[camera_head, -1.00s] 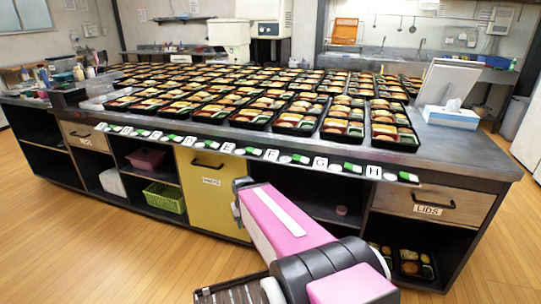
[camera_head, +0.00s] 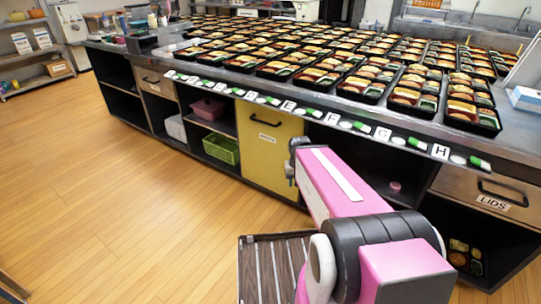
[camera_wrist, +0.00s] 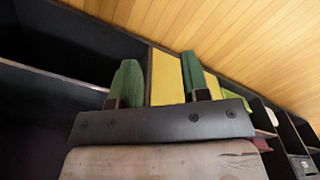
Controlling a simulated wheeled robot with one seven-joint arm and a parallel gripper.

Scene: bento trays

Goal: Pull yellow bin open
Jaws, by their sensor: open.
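The yellow bin (camera_head: 262,160) has a flat yellow front, flush in the counter's front, with a dark handle (camera_head: 265,121) near its top and a small white label below it. In the head view my gripper (camera_head: 292,168) is just right of the yellow front, partly hidden by my pink arm. In the wrist view my gripper (camera_wrist: 160,70) has two green fingers spread apart with nothing between them. The yellow front (camera_wrist: 166,78) shows beyond and between the fingers. The handle cannot be made out there.
Rows of filled bento trays (camera_head: 408,98) cover the counter. Open shelves flank the yellow front; a green basket (camera_head: 221,149) and a pink bin (camera_head: 208,109) sit to its left. A LIDS drawer (camera_head: 487,192) is at right. The wooden floor at left is clear.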

